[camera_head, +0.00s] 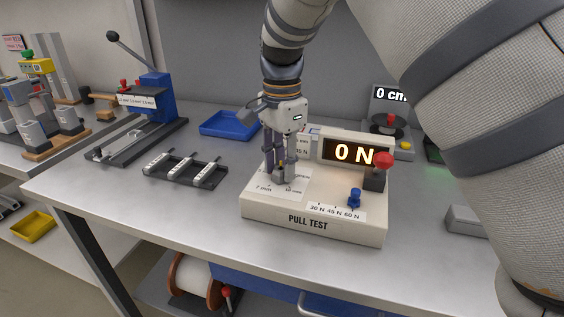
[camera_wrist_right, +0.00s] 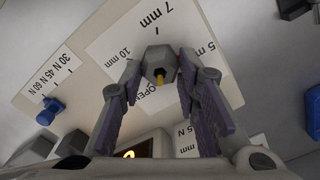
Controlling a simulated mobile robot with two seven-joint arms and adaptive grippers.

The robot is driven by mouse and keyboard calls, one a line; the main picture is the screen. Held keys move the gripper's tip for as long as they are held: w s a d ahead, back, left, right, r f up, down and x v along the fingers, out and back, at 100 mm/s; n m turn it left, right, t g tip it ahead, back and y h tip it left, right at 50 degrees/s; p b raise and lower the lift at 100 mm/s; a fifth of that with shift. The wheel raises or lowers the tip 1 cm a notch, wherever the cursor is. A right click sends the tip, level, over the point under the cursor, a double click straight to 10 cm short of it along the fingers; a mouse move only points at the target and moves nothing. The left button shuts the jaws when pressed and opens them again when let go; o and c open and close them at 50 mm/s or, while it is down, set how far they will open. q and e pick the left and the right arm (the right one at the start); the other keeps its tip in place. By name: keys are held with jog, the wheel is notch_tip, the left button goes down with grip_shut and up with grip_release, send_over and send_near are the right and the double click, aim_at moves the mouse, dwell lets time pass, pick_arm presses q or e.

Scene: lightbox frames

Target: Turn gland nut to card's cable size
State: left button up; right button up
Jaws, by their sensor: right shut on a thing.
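The pull test stand (camera_head: 262,212) is a white box on the bench. The grey gland nut (camera_head: 280,173) sits on its top; the right wrist view shows the nut (camera_wrist_right: 158,62) with a yellow mark on it. A white size scale (camera_head: 262,190) around the nut reads 5 mm, 7 mm, 10 mm and OPEN in the wrist view. My right gripper (camera_head: 279,170) points down from above, its fingers shut on the nut's sides. A white card (camera_head: 302,147) behind the gripper shows "45 N"; its other text is partly hidden. My left gripper is not in view.
The display (camera_head: 350,153) reads 0 N, beside a red-knobbed lever (camera_head: 384,161). A blue knob (camera_head: 355,197) sits by the 30/45/60 N scale. A black rack (camera_head: 186,170) and blue tray (camera_head: 229,124) lie left. Bare bench lies in front of the rack.

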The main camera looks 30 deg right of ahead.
jog(key=shift+s+f, duration=0.1)
jog(key=shift+f, duration=0.05)
jog(key=o, duration=1.2)
jog(key=shift+c, duration=0.2)
jog(key=shift+r, duration=0.2)
notch_tip(320, 180, up, 12)
jog(key=shift+f, duration=0.15)
